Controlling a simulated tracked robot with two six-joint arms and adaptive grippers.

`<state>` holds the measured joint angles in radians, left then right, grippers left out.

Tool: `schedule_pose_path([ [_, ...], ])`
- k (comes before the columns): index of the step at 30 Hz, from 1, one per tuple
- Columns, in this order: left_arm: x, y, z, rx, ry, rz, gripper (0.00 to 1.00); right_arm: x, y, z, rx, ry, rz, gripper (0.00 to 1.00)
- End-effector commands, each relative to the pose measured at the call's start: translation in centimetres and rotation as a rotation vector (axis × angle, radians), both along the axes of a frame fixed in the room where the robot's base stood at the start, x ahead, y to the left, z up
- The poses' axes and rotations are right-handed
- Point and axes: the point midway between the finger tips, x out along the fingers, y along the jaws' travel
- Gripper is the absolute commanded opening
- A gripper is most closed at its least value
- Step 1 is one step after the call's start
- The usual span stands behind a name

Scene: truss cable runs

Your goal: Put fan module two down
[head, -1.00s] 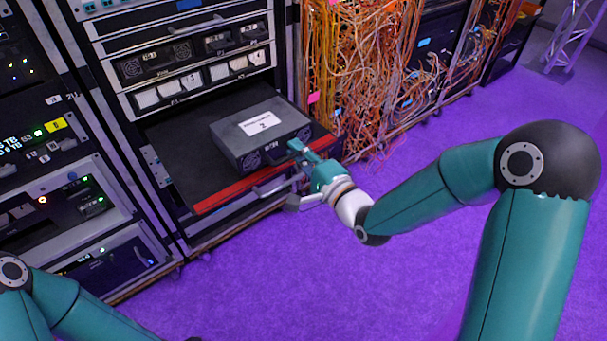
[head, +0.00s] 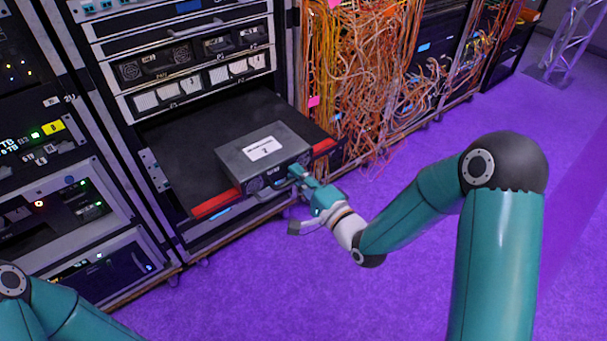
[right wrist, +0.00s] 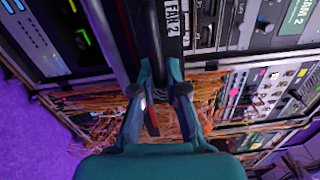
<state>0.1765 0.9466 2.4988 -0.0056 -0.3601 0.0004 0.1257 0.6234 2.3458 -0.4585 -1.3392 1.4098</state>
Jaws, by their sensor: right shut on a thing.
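Fan module two (head: 240,160) is a dark grey box with a white label on top. In the head view it stands at the front of a black pull-out shelf (head: 190,135), its front reaching over the red front edge. I cannot tell whether it touches the shelf or is a little above it. My right gripper (head: 297,176) is shut on the module's front handle. The right wrist view shows the fingers (right wrist: 160,85) closed at the module's dark face (right wrist: 172,35) with its FAN 2 lettering. My left gripper is out of view.
The shelf behind and left of the module is bare. Rack units with vents (head: 195,82) sit above it. Tangled orange cables (head: 370,80) hang right of the rack. Another rack (head: 60,190) with lit units stands left. The purple floor (head: 250,280) in front is clear.

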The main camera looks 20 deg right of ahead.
Motion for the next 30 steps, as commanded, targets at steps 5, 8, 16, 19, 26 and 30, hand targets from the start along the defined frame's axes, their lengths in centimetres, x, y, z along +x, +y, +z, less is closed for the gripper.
schedule_pose_path([
  [5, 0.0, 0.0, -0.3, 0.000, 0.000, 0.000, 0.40, 0.0, 0.0, -0.2, 0.000, 0.001, 0.000, 0.27],
  [8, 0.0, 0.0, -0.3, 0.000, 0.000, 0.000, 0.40, 0.0, 0.0, -0.2, 0.000, 0.001, 0.000, 0.37],
  [16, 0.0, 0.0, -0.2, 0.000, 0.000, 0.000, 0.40, 0.0, 0.0, -0.1, 0.000, 0.001, 0.000, 0.37],
  [19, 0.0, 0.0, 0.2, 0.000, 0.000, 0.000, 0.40, 0.0, 0.0, 0.2, 0.000, 0.001, -0.001, 0.37],
  [26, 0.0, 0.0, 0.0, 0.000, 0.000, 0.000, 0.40, -2.8, -1.1, -0.1, 0.001, 0.003, -0.004, 0.37],
  [30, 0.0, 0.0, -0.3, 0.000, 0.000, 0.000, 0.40, -5.8, -2.2, -0.2, 0.001, 0.004, -0.005, 0.37],
])
